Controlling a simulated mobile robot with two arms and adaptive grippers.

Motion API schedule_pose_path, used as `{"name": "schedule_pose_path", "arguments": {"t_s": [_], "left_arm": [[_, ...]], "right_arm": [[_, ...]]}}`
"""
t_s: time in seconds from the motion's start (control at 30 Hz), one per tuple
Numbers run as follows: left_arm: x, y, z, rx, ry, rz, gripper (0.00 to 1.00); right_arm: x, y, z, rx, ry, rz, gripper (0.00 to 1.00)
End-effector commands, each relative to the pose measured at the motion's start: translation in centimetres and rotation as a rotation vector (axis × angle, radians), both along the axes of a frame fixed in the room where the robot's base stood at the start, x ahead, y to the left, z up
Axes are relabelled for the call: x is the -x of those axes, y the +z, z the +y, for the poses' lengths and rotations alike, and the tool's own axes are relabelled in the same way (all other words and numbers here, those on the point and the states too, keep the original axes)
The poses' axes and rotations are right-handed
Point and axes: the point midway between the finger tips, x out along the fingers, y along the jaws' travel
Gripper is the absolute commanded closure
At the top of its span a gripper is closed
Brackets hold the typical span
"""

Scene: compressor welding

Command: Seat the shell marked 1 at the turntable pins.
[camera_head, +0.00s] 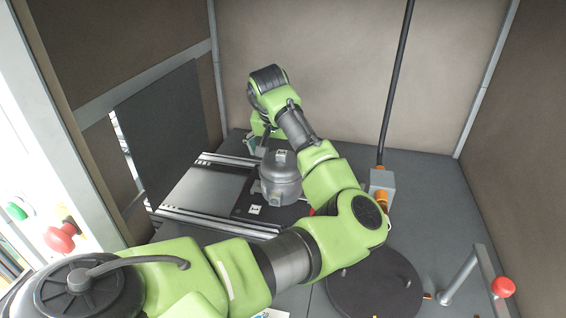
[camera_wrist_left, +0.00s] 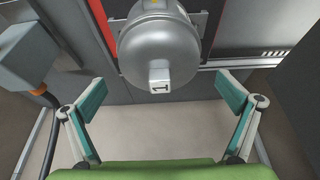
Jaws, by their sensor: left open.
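The grey metal shell (camera_head: 280,185) stands on the dark plate at the end of the slide rails. In the left wrist view the rounded shell (camera_wrist_left: 165,42) is at the top centre, with a light block marked 1 (camera_wrist_left: 160,78) on it. My left gripper (camera_head: 259,146) is behind the shell in the head view, partly hidden by my arm. In the left wrist view my left gripper (camera_wrist_left: 160,98) is open and empty, its teal fingers apart on either side below the shell. My right gripper is not in view.
A torch-like device with a grey box (camera_head: 382,181) and a dark pole stands right of the shell. A lever with a red knob (camera_head: 503,287) is at the far right. A dark upright panel (camera_head: 162,122) stands at the left. Bare bench (camera_head: 440,195) lies at the right.

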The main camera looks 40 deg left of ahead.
Motion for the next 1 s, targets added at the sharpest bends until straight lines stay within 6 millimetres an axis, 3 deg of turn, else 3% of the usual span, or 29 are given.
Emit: {"name": "schedule_pose_path", "arguments": {"t_s": [0.2,0.4,0.8,0.83,1.0], "left_arm": [[-1.4,-3.7,0.7,0.0,-0.002,0.002,0.0],[-2.2,-6.0,1.2,0.0,0.0,0.001,0.0],[-2.5,-6.8,1.4,-0.001,0.0,-0.002,0.0],[-2.5,-6.8,1.4,-0.001,0.0,-0.002,0.03],[-2.5,-6.8,1.4,-0.001,0.0,-0.002,0.47]], "right_arm": [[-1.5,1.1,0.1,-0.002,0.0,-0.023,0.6],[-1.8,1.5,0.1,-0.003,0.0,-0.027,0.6],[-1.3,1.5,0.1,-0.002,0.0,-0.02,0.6],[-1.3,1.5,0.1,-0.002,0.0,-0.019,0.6],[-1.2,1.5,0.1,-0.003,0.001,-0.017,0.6]]}}
